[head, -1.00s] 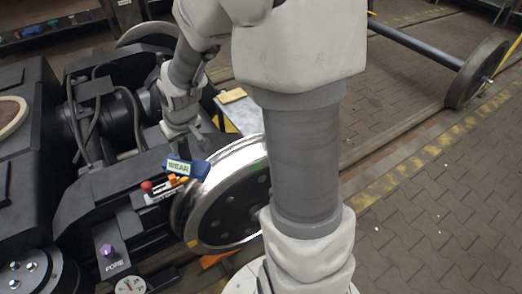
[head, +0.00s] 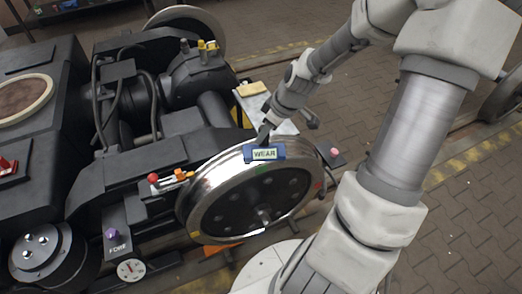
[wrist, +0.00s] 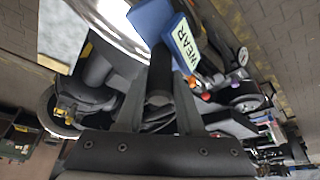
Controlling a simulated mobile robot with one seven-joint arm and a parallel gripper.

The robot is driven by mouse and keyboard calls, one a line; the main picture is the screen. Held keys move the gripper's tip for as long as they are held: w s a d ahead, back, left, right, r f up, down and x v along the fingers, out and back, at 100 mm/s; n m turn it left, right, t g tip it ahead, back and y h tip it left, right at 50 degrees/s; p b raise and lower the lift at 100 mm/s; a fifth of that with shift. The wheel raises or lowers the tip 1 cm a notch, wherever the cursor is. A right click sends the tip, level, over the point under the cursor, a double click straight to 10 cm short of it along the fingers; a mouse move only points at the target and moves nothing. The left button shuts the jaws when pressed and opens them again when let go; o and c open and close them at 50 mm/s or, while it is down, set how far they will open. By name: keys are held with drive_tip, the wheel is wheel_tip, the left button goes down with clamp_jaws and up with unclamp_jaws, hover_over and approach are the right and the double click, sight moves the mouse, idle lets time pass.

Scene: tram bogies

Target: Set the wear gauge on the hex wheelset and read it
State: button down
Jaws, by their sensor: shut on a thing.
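The wear gauge (head: 265,153) is a blue block with a pale label reading WEAR. It is at the top of the near wheel's bright rim in the head view; I cannot tell whether it touches the rim. My gripper (head: 265,138) is shut on it from above. The wrist view shows my gripper's fingers (wrist: 158,110) on either side of a dark grip, with the gauge (wrist: 178,30) beyond. The near wheel (head: 262,192) has a shiny tread and dark, bolted face. No hex mark is clear on it.
The dark bogie frame (head: 125,165) fills the left. A red knob (head: 153,178) and orange clip stand left of the wheel. A purple knob (head: 111,233) and round dial (head: 131,268) are at lower left. Paved floor (head: 465,225) is free at right.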

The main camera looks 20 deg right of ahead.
sight(281, 147)
drive_tip(key=d+n, duration=0.1)
drive_tip(key=s+d+r+n+p, duration=0.1)
drive_tip(key=d, duration=0.1)
drive_tip(key=s+d+n+g+y+p, duration=0.1)
drive_tip(key=n, duration=0.1)
drive_tip(key=shift+d+r, duration=0.2)
drive_tip(key=shift+d, duration=0.1)
drive_tip(key=shift+w+f, duration=0.15)
drive_tip(key=shift+f, duration=0.05)
drive_tip(key=w+a+f+b, duration=0.3)
drive_tip(key=w+a+f, duration=0.1)
drive_tip(key=w+f, duration=0.6)
drive_tip(key=shift+w+f+b, duration=0.15)
drive_tip(key=shift+f+b, duration=0.15)
drive_tip(key=shift+b, duration=0.05)
drive_tip(key=shift+a, duration=0.1)
drive_tip(key=shift+f, duration=0.3)
drive_tip(key=c, duration=0.5)
unclamp_jaws()
drive_tip(key=shift+r, duration=0.1)
